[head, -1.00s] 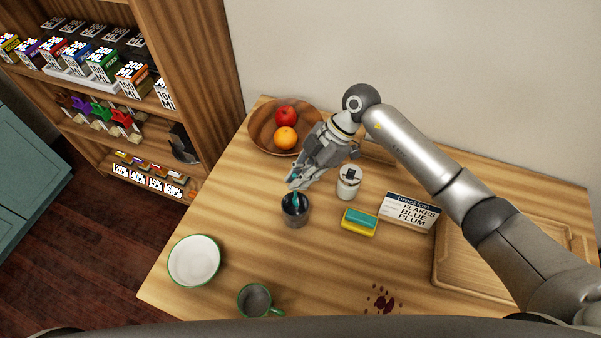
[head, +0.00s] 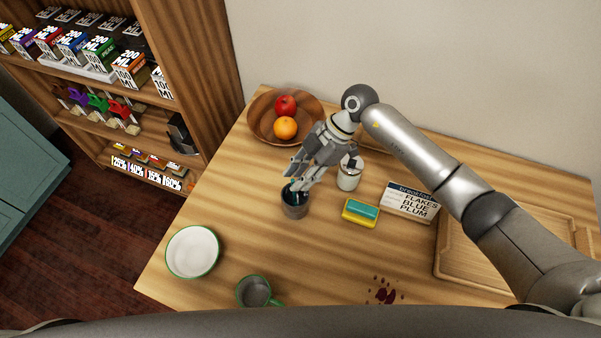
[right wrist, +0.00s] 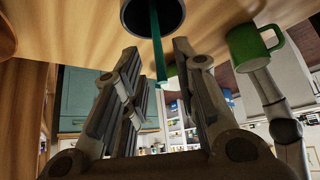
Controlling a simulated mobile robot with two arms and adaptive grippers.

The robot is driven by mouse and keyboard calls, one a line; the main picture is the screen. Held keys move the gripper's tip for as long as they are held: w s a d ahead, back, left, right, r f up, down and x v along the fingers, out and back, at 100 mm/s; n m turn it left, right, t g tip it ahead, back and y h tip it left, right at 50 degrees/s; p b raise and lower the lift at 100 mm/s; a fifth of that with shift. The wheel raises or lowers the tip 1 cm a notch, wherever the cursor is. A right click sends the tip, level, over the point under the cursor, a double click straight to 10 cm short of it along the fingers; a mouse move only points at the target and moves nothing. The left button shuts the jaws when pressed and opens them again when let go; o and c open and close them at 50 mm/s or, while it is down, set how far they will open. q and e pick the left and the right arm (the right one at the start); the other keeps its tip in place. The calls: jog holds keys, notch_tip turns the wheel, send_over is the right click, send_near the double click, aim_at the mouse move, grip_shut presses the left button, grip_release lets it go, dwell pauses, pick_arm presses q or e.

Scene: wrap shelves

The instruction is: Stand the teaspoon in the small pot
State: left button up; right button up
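The small dark grey pot (head: 295,208) stands upright on the wooden table. The teal teaspoon (right wrist: 158,45) has one end inside the pot, and its handle sticks out of the pot's mouth, which also shows in the right wrist view (right wrist: 135,22). My right gripper (head: 297,186) is just above the pot's rim. In the right wrist view its two fingers (right wrist: 157,50) are apart, with the handle between them and a gap on both sides. The spoon's lower end is hidden inside the pot. My left gripper is not in view.
A wooden bowl (head: 262,132) with fruit stands behind. A white jar (head: 348,178), a sponge (head: 360,212) and a box (head: 410,203) are to the right. A white bowl (head: 192,252) and a green mug (head: 256,291) are nearer. The table left of the pot is clear.

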dwell(0.3)
jog(key=v, duration=1.2)
jog(key=shift+f, duration=0.1)
dwell(0.6)
